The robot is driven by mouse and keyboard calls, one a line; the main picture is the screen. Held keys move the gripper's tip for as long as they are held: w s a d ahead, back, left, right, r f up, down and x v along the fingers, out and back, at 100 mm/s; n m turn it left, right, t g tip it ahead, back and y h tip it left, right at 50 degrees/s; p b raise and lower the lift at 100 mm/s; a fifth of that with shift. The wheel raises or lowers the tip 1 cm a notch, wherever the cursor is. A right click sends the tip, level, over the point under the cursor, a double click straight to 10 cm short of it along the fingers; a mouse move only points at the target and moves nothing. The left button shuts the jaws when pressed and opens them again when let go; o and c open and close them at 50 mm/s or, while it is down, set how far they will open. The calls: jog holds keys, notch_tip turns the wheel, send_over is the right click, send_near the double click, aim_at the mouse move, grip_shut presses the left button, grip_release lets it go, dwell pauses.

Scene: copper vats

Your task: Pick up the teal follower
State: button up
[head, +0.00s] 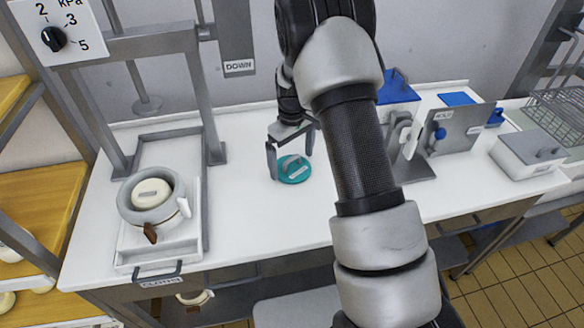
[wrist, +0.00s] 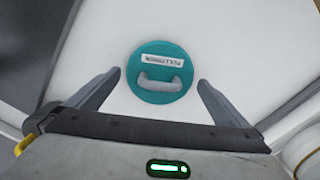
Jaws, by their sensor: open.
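The teal follower (head: 294,174) is a round disc with a grey handle and a white label. It lies flat on the white worktop, near the middle in the head view. In the wrist view the follower (wrist: 160,62) is upper centre, its handle on the near side and its label beyond. My gripper (head: 290,160) is open over the follower, one finger to each side in the picture. In the wrist view the fingertips (wrist: 160,76) stand apart on either side of the disc, with nothing between them touching. The exact height above the disc is hard to tell.
A press frame (head: 205,90) stands at left, with a grey pot (head: 128,205) holding a cream disc on a tray. A grey stand (head: 455,130) and a white box (head: 528,152) are at right. The worktop (head: 255,215) around the follower is clear.

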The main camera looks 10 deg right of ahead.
jog(key=shift+f, duration=0.5)
jog(key=shift+r, duration=0.1)
jog(key=c, duration=0.9)
